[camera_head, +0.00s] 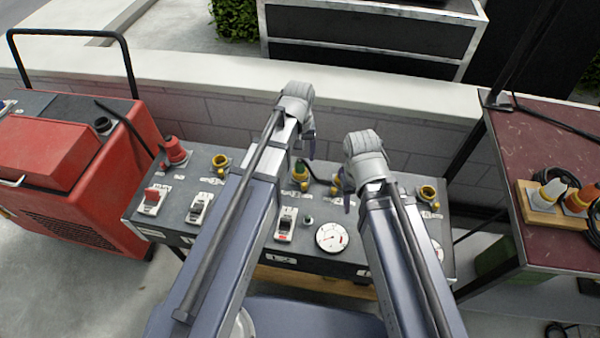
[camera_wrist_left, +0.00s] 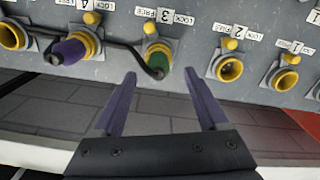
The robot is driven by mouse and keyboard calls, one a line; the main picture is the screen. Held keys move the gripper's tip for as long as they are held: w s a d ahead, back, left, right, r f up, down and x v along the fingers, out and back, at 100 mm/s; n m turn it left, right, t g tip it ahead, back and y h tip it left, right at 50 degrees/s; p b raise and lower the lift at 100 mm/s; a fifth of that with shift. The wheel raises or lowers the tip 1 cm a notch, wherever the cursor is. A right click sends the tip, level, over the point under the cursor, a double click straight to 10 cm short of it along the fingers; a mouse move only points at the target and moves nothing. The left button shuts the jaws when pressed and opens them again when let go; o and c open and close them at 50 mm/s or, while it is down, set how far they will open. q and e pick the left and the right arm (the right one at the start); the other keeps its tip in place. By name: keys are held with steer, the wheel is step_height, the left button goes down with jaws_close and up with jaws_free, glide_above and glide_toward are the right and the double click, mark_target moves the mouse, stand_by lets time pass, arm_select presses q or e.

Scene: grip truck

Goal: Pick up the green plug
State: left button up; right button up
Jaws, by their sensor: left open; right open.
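The green plug (camera_wrist_left: 160,60) is seated at a yellow-ringed socket (camera_wrist_left: 154,47) on the grey panel, near label 3, with a black cable at it. It also shows small in the head view (camera_head: 300,171). My left gripper (camera_wrist_left: 160,76) is open and empty in the left wrist view. The plug lies just beyond and between its two purple fingertips, apart from them. In the head view my left gripper (camera_head: 309,145) is above and beside the plug. My right gripper (camera_head: 346,190) is to the right over the panel, its fingers partly hidden by its wrist.
A purple plug (camera_wrist_left: 72,50) with the black cable sits in the neighbouring socket. Empty yellow sockets (camera_wrist_left: 229,69) line the panel (camera_head: 185,205). A red machine (camera_head: 50,150) stands left. A dark red table (camera_head: 540,150) with a wooden plug holder (camera_head: 541,215) stands right.

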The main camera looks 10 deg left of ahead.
mark_target(300, 168)
arm_select(q)
step_height(300, 168, down, 5)
steer(key=b, duration=0.4)
steer(key=shift+d+f+b, duration=0.1)
steer(key=shift+d+b, duration=0.05)
steer(key=shift+b, duration=0.25)
arm_select(e)
step_height(300, 168, down, 5)
steer(key=shift+f, duration=0.1)
arm_select(q)
steer(key=shift+c, duration=0.2)
jaws_close()
